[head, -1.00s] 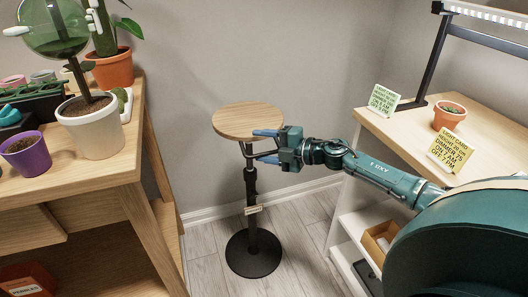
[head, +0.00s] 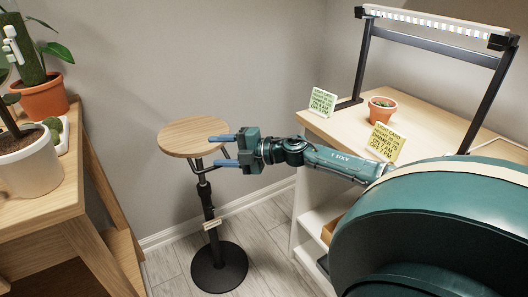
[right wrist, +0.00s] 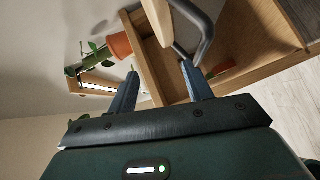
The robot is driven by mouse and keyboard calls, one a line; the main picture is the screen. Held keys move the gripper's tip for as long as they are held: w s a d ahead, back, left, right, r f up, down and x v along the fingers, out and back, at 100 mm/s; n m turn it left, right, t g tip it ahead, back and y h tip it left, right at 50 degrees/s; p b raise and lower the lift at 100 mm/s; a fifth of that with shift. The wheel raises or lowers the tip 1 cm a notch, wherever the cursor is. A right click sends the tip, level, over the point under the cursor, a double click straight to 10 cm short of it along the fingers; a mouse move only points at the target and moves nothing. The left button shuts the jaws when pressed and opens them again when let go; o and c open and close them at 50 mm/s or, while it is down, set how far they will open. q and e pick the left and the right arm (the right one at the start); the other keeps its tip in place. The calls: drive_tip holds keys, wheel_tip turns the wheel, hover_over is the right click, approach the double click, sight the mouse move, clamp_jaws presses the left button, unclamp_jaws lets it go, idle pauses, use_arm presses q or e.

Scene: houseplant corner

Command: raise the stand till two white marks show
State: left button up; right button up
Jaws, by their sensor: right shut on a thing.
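The stand has a round wooden top (head: 190,137), a dark post (head: 207,203) and a round black base (head: 219,267). It stands upright on the floor. In the right wrist view the bar (right wrist: 207,35) curves down by the fingers (right wrist: 160,72). My left gripper is out of view.
A wooden shelf with potted plants (head: 30,155) stands at the left. At the right, a desk (head: 345,125) carries a lamp frame (head: 367,60), a small terracotta pot (head: 381,112) and cards (head: 385,141). Bare floor lies around the base.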

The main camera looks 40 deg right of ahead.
use_arm(q)
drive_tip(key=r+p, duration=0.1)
drive_tip(key=p, duration=0.1)
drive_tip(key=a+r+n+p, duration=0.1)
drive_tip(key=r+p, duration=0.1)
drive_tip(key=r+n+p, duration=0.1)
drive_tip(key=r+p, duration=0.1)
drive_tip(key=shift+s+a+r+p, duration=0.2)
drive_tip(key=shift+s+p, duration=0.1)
drive_tip(key=shift+p, duration=0.1)
use_arm(e)
drive_tip(key=v, duration=1.2)
drive_tip(key=shift+s, duration=0.15)
